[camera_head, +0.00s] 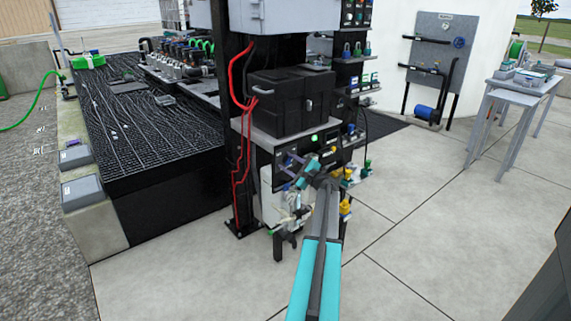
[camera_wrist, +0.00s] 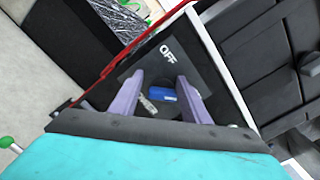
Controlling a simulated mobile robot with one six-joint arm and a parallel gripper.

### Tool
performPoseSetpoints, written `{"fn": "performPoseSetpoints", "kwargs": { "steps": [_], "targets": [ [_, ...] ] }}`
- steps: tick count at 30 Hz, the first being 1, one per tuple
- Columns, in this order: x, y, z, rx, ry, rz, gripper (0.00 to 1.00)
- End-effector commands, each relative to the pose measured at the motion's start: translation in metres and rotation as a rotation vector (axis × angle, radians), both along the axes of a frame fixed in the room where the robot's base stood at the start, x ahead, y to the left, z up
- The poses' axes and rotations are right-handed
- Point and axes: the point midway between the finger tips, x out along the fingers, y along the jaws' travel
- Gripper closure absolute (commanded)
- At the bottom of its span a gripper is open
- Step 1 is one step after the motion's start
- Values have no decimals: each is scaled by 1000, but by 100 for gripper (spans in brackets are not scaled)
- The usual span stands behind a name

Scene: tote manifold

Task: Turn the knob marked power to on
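My gripper (camera_wrist: 160,82) is open in the wrist view, its two pale purple fingers spread in front of a dark panel (camera_wrist: 196,72). A blue knob or handle piece (camera_wrist: 162,94) and a small silvery piece (camera_wrist: 147,101) show between the fingers. I cannot tell whether the fingers touch them. White letters reading OFF (camera_wrist: 173,52) are just beyond the fingertips. No "power" or "on" marking is readable. In the head view my gripper (camera_head: 305,172) is at the black panel (camera_head: 328,140) under the shelf, and it covers much of the panel.
A black box (camera_head: 290,100) stands on the shelf above the panel, with red cables (camera_head: 237,88) hanging at its left. A green light (camera_head: 314,138) shows on the panel. Yellow and blue fittings sit close at the right. The paved floor (camera_head: 420,210) at the right is clear.

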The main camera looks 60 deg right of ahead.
Motion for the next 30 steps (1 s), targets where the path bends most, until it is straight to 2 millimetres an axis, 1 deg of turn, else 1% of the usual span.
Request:
{"fn": "performPoseSetpoints", "kwargs": {
  "steps": [1,6,10,14,17,30],
  "targets": [
    [-10,-15,-4,7,6,-39,45],
    [-11,-15,-4,7,5,-39,45],
    [-17,-12,-4,7,4,-38,45],
    [-26,-5,-2,4,3,-32,45],
    [-36,1,-1,3,3,-28,45],
    [-96,29,2,-2,1,-11,45]
  ]
}}
